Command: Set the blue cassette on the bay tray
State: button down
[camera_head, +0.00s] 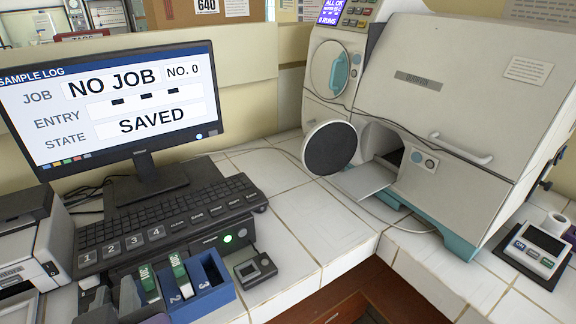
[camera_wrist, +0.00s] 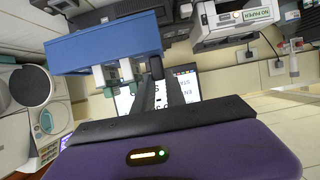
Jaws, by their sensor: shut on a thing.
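My gripper (camera_wrist: 164,92) reaches to the left end of the blue rack, its two dark fingers close together. It is shut on a dark narrow thing (camera_wrist: 156,67) at the fingertips; I cannot tell if this is the blue cassette. In the head view, my gripper (camera_head: 112,300) is at the bottom left, partly cut off. The blue rack (camera_head: 224,292) holds two white cassettes with green tops (camera_head: 148,280) (camera_head: 180,268); its right slot is empty. No cassette shows clearly as blue. The bay tray (camera_head: 362,181) juts empty from the incubator opening.
The incubator's round dark door (camera_head: 330,148) hangs open left of the opening. A thin cable crosses the incubator front. A keyboard (camera_head: 165,222) and monitor (camera_head: 110,100) stand behind the rack, and a small dark device (camera_head: 255,269) beside it. White tiles between rack and incubator are clear.

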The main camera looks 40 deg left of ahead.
aim_at(366, 178)
jog(key=i, duration=1.3)
